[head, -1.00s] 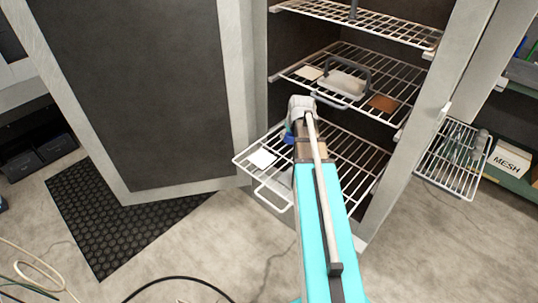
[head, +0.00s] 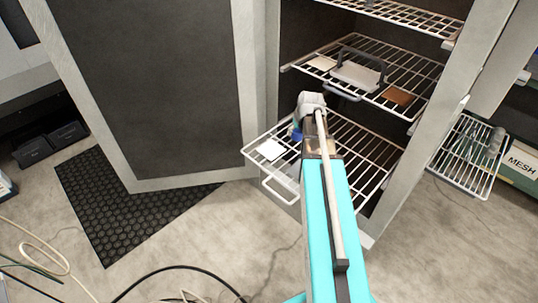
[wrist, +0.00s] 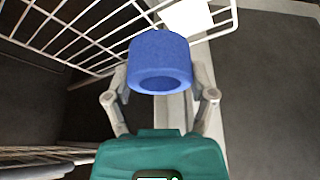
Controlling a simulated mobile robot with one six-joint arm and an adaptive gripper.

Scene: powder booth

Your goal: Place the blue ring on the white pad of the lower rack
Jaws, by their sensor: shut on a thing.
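The blue ring (wrist: 160,58) is held between the fingers of my gripper (wrist: 160,85) in the wrist view. In the head view only a small part of the blue ring (head: 297,134) shows beside my arm. The white pad (head: 270,149) lies on the left front of the pulled-out lower rack (head: 345,135).
Above, the middle rack (head: 420,77) carries a handled plate (head: 357,76), a pale pad (head: 321,63) and a brown pad (head: 398,95). The open cabinet door (head: 150,80) stands left. A wire basket (head: 468,160) hangs right. A black mat (head: 120,205) lies on the floor.

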